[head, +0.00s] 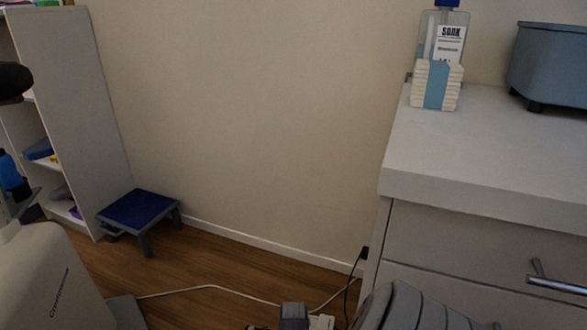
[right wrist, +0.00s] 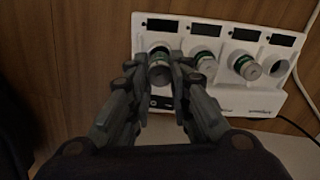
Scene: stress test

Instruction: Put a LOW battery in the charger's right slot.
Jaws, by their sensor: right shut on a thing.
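In the right wrist view a white charger (right wrist: 222,99) has a row of slots with dark displays along its edge. My right gripper (right wrist: 163,72) is shut on a green and silver battery (right wrist: 159,75) at the leftmost slot in this view. Whether that battery is fully seated I cannot tell, as the fingers hide its sides. The rightmost slot (right wrist: 276,67) looks empty. The displays are too dark to read. My left gripper is not clearly in view.
In the head view a blue-topped step stool (head: 140,209) stands beside a shelf (head: 72,110). A white cable (head: 215,287) runs over the wooden floor. At right a white cabinet (head: 480,150) carries a soap bottle (head: 451,38), a banded stack (head: 448,86) and a grey-blue bin (head: 550,62).

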